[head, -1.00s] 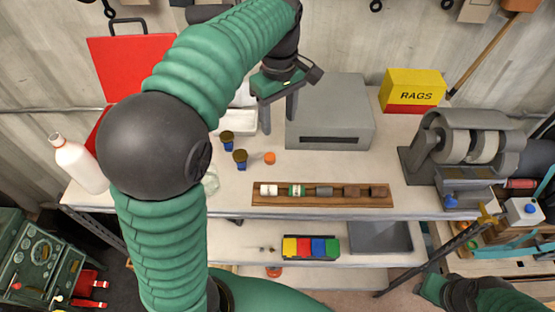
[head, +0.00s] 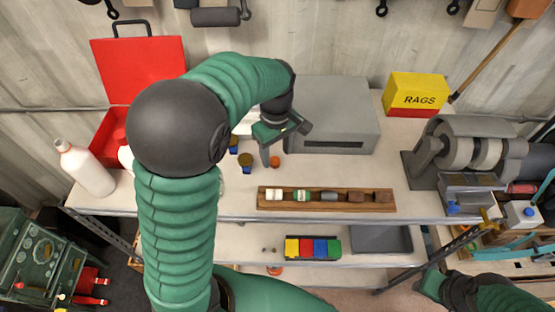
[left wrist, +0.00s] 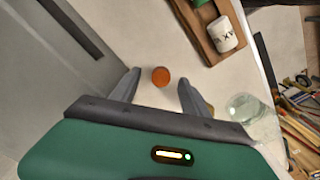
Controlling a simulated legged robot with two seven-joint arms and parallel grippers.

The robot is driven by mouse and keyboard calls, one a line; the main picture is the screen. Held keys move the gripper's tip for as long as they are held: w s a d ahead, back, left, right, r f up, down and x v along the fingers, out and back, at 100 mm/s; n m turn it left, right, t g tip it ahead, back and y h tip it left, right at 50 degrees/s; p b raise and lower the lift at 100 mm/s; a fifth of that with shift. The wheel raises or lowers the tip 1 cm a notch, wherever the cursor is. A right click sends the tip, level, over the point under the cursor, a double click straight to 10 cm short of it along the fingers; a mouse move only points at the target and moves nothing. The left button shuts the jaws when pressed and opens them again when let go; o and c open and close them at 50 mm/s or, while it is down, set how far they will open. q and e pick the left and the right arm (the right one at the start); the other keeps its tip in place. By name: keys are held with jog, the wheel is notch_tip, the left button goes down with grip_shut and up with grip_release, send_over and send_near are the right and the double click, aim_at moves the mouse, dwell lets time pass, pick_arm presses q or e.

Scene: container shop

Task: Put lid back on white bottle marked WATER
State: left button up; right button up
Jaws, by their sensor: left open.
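A small orange lid (head: 275,161) lies on the white bench in front of the grey box. In the left wrist view the orange lid (left wrist: 161,77) shows between and beyond my fingertips, with clear space on both sides. My left gripper (head: 270,155) is open, pointing down beside the lid and not holding it. A white bottle (head: 85,168) stands at the bench's left end; no marking on it is readable. Another white object (head: 126,157) is mostly hidden behind my arm. Part of my right arm shows at lower right; its jaws cannot be made out.
A wooden rack (head: 325,199) of small containers lies along the front edge. Two dark-topped blue cups (head: 246,163) stand left of the lid. A clear jar (left wrist: 245,108) stands near the front edge. The grey box (head: 335,115) is behind; a grinder (head: 455,150) stands right.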

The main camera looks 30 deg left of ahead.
aim_at(272, 158)
pick_arm(q)
jog(key=shift+a+f, duration=0.35)
jog(key=shift+f, duration=0.3)
jog(key=shift+a+f, duration=0.35)
jog(key=shift+f, duration=0.25)
jog(key=shift+a+f, duration=0.15)
jog(key=shift+f, duration=0.05)
jog(key=shift+d+r, duration=0.1)
jog(key=shift+d, duration=0.45)
jog(key=shift+d+r, duration=0.1)
jog(key=shift+d, duration=0.25)
jog(key=c, duration=0.4)
jog(key=shift+c, duration=1.3)
jog(key=shift+a, duration=0.1)
jog(key=shift+c, duration=1.1)
jog(key=shift+a, duration=0.2)
jog(key=shift+c, duration=1.2)
jog(key=shift+a, duration=0.2)
grip_shut()
pick_arm(e)
jog(key=shift+a+r, duration=0.45)
jog(key=shift+a, duration=0.1)
